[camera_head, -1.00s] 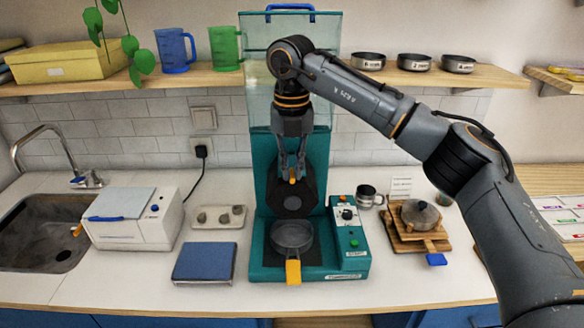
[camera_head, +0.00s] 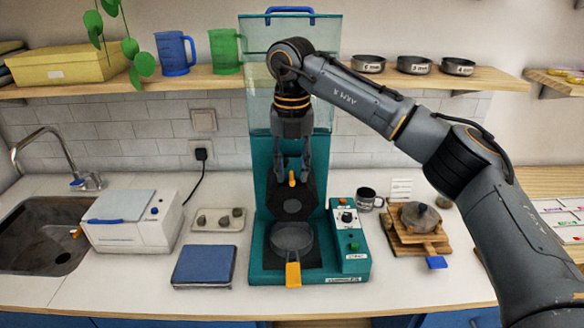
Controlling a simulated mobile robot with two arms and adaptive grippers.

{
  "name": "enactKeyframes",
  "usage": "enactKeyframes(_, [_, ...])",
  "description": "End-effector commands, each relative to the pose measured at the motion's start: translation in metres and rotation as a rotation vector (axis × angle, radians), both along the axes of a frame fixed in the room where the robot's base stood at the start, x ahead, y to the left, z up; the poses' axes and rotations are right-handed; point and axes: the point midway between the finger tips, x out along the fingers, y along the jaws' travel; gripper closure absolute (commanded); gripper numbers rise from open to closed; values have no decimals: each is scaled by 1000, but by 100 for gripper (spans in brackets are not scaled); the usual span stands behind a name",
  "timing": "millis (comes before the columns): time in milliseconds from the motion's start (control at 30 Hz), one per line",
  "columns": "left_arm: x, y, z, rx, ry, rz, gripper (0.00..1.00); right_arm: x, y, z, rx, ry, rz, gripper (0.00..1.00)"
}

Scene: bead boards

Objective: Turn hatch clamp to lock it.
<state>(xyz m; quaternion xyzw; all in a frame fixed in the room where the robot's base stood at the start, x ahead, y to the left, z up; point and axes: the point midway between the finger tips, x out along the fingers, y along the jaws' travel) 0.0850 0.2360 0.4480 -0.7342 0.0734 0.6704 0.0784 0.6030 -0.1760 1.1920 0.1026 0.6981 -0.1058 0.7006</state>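The teal machine (camera_head: 262,165) stands upright at the middle of the counter. On its front is a dark hexagonal plate (camera_head: 292,206) with a small orange tab (camera_head: 292,179) at its top, which looks like the hatch clamp. The tab points roughly upright. My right gripper (camera_head: 293,174) comes down from above with its fingers spread, one on each side of the tab. Gaps show between the tab and the fingers; the exact depth is hard to tell. My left gripper is out of view.
Below the plate sits a round grey pan (camera_head: 291,240) with an orange handle (camera_head: 293,275). A control box (camera_head: 349,235) stands to its right. A white box (camera_head: 132,220), a blue pad (camera_head: 204,265) and a wooden stand (camera_head: 405,243) are nearby. A shelf (camera_head: 205,83) runs behind.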

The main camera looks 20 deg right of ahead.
Motion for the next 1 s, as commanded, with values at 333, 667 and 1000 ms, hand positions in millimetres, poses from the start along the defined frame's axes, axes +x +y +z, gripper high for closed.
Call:
enactKeyframes(333, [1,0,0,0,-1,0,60,0,1,58,2,-5,-1,67])
enactKeyframes(667, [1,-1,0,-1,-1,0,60,0,0,111,-1,-3,-2,67])
enactKeyframes(1000, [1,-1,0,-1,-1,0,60,0,0,120,1,-1,0,67])
